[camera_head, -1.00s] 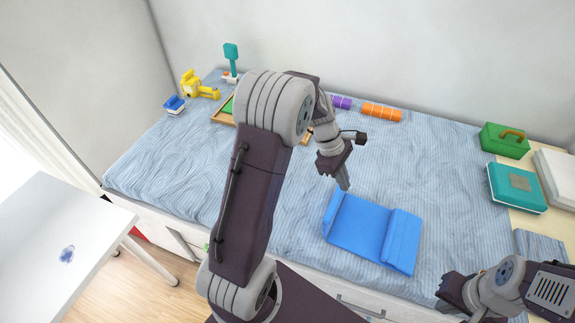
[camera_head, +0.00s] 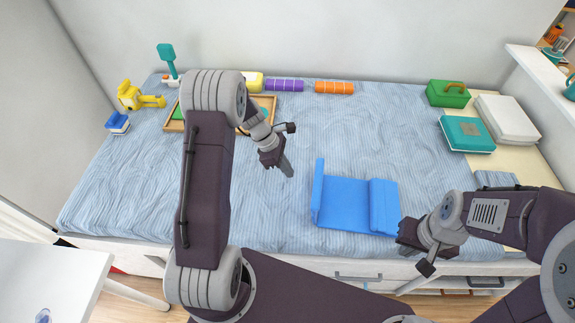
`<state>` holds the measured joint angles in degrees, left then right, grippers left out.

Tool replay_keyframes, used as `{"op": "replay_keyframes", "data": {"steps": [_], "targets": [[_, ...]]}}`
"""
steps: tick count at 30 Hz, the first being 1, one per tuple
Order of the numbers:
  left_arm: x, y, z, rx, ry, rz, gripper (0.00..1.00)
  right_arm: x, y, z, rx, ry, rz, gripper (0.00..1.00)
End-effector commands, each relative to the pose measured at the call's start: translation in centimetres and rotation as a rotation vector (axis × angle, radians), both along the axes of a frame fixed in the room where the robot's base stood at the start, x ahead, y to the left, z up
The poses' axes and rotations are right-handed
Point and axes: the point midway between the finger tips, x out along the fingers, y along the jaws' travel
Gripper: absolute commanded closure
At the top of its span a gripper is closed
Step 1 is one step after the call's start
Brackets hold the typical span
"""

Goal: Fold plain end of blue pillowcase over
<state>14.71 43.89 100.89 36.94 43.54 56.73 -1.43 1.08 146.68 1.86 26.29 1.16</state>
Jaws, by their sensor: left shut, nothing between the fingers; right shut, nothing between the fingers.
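The blue pillowcase (camera_head: 345,201) lies on the striped bed cover. Its left edge stands up as a narrow raised flap, and its right end shows a thicker folded band (camera_head: 384,207). My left gripper (camera_head: 288,171) is shut and empty, above the bed to the upper left of the pillowcase and apart from it. My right gripper (camera_head: 407,243) is at the bed's front edge, just below the pillowcase's right end. It is shut and empty, its fingertips partly hidden by its dark body. I cannot tell whether it touches the pillowcase.
The bed cover (camera_head: 340,130) is clear behind the pillowcase. Purple (camera_head: 285,86) and orange (camera_head: 334,88) rolls lie along the wall. A green box (camera_head: 447,94) and teal case (camera_head: 467,134) stand at right. A wooden tray (camera_head: 263,102) is partly hidden behind my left arm.

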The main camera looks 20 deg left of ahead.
Motion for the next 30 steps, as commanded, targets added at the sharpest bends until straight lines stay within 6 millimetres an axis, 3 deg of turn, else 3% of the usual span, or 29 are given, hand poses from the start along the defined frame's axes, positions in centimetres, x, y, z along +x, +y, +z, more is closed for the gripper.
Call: {"op": "replay_keyframes", "data": {"steps": [6,15,30], "targets": [[0.3,-2.1,-4.5,-0.001,0.003,-0.003,1.0,0.0,0.0,-0.5,0.0,0.0,0.0,1.0],[1.0,-5.6,-3.6,0.0,-0.001,-0.002,1.0,0.0,0.0,0.5,0.0,0.0,0.0,1.0],[1.1,-6.0,-3.3,0.011,0.001,-0.002,1.0,0.0,0.0,1.1,0.0,0.0,0.0,1.0]]}}
